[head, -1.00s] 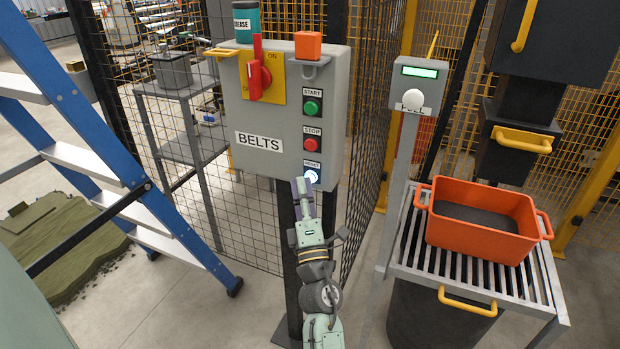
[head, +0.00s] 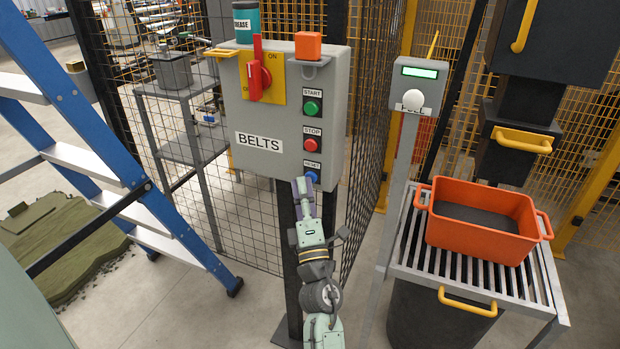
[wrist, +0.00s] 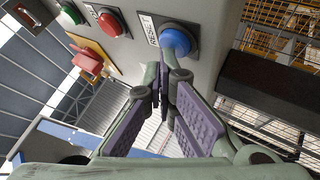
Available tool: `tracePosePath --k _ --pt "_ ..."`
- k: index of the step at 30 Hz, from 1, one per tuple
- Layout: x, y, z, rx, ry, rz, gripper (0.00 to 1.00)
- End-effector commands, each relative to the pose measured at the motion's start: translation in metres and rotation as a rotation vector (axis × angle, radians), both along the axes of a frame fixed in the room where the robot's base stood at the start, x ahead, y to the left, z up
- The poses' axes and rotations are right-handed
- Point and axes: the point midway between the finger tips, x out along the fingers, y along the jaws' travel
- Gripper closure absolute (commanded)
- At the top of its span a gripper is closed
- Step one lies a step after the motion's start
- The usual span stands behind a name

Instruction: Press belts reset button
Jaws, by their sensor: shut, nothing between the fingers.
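The grey BELTS panel (head: 275,158) stands upright on a post. Its blue RESET button (head: 312,176) is the lowest in the column, below the red STOP button (head: 311,145) and the green START button (head: 312,108). My gripper (head: 302,186) is shut and empty, with its tips just below and left of the blue button in the head view. I cannot tell for sure whether the tips touch the panel.
A red rotary switch (head: 259,77) on a yellow plate is at the panel's upper left. A blue ladder (head: 120,160) stands at left. Mesh fencing is behind the panel. An orange crate (head: 484,240) sits on a slatted stand at right, by a PULL post (head: 403,150).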

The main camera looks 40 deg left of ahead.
Motion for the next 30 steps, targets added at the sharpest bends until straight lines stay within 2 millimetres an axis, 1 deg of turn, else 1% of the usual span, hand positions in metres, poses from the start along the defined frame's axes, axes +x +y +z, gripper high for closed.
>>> tracePosePath --k 6,17,30 --pt "-0.011 -0.003 0.000 -0.001 0.001 0.000 1.00" --pt "-0.014 -0.003 0.000 0.000 0.000 0.001 1.00" --pt "-0.054 -0.013 -0.001 0.000 0.001 0.003 1.00"
